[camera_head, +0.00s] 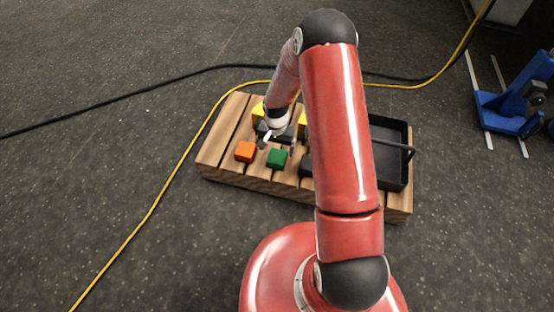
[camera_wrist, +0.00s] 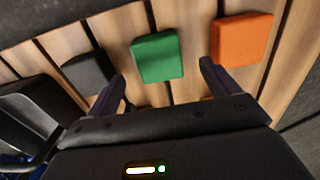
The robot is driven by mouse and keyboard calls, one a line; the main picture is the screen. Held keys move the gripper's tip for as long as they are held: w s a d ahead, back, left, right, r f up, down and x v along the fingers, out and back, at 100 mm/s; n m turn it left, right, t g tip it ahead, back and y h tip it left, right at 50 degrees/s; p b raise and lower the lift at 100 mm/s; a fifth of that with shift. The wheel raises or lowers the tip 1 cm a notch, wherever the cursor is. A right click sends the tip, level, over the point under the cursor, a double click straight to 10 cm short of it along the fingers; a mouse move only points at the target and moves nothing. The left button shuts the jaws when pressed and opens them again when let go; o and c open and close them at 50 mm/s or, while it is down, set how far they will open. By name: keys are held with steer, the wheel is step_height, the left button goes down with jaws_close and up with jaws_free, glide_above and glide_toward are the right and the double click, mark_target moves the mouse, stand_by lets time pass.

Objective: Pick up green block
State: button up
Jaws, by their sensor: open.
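The green block (camera_head: 277,158) lies on the slatted wooden board (camera_head: 222,160), to the right of the orange block. In the wrist view the green block (camera_wrist: 157,57) is beyond the fingertips, near the middle between them. My gripper (camera_wrist: 163,72) is open and empty, with one finger on each side of the block's line. In the head view my gripper (camera_head: 276,143) is over the board just behind the green block, partly hidden by my wrist. I cannot tell its exact height above the block.
An orange block (camera_wrist: 242,39) lies right of the green one in the wrist view, a black block (camera_wrist: 88,72) left. Yellow blocks (camera_head: 258,111) sit further back. A black tray (camera_head: 390,150) stands on the board's right. Yellow and black cables cross the floor.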

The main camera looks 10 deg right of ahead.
mark_target(277, 156)
step_height(277, 156, down, 6)
steer(key=shift+d+r+b, duration=0.15)
steer(key=shift+r+b, duration=0.05)
steer(key=shift+b, duration=0.2)
steer(key=c, duration=1.2)
